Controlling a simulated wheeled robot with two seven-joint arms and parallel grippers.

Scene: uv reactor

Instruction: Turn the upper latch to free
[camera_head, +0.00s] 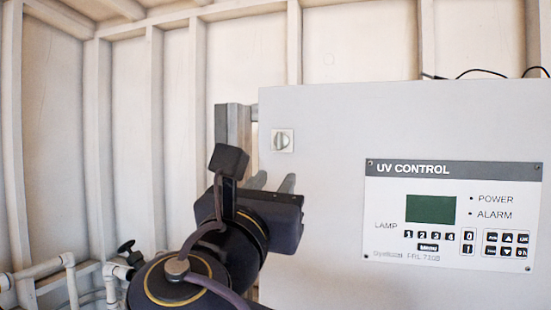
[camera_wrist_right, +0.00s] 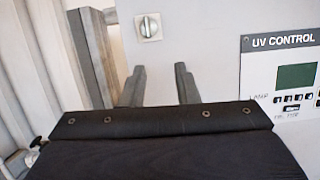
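The upper latch (camera_head: 282,140) is a small silver knob on a square plate, near the upper left corner of the grey cabinet door. It also shows in the right wrist view (camera_wrist_right: 149,27), above the gap between my fingers. My right gripper (camera_head: 273,182) is below the latch and a little to its left in the head view. In the right wrist view its two fingers (camera_wrist_right: 158,82) stand apart with nothing between them. The gripper does not touch the latch. My left gripper is in neither view.
The grey cabinet (camera_head: 330,240) carries a UV control panel (camera_head: 453,213) with a green screen on its right. A grey post (camera_head: 236,140) stands behind its left edge. White pipes with a black valve handle (camera_head: 126,247) are at lower left. Dark cables (camera_head: 485,72) lie on top.

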